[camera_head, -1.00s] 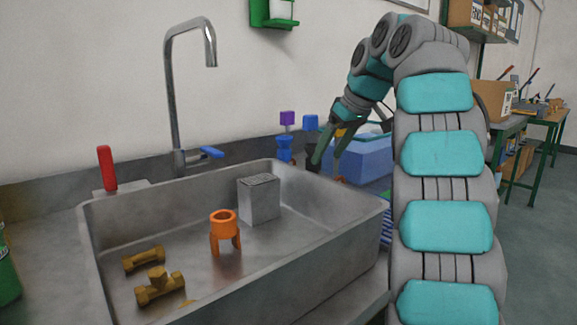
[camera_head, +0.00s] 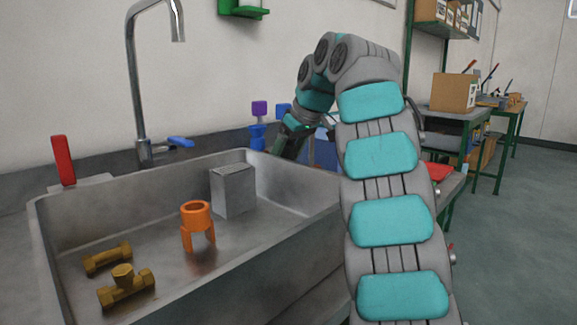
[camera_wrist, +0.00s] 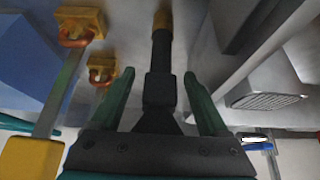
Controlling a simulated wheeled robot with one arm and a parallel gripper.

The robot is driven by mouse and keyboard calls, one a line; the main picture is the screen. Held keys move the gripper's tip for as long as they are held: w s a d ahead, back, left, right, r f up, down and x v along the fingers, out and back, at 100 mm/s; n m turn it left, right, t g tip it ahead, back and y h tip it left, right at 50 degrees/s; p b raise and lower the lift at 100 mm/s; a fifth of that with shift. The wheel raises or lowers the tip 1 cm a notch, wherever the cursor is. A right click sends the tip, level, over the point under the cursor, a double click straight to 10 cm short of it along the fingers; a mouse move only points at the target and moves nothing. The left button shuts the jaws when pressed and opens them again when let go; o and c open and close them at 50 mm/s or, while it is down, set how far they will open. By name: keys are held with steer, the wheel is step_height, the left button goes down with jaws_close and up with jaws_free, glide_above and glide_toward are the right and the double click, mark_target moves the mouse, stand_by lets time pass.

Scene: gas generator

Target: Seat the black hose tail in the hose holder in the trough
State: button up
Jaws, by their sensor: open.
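A black stepped piece with a brownish tip, which looks like the black hose tail (camera_wrist: 160,52), shows between my fingers in the wrist view. My gripper (camera_wrist: 160,76) is open, with a gap between each green finger and the black piece. In the head view my gripper (camera_head: 290,143) is at the trough's far right corner, largely hidden by my arm, and the black piece cannot be made out. An orange ring on legs, likely the hose holder (camera_head: 197,228), stands upright in the metal trough (camera_head: 250,245). Its top opening looks empty.
A grey block (camera_head: 233,191) stands behind the orange ring; brass fittings (camera_head: 126,290) lie at the trough's front left. A tap (camera_head: 132,85) rises behind. A blue box (camera_head: 325,152) is beside my gripper. Yellow blocks with copper-coloured loops (camera_wrist: 102,70) show left in the wrist view.

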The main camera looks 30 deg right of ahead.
steer(key=shift+f, duration=0.2)
jaws_close()
stand_by(0.6)
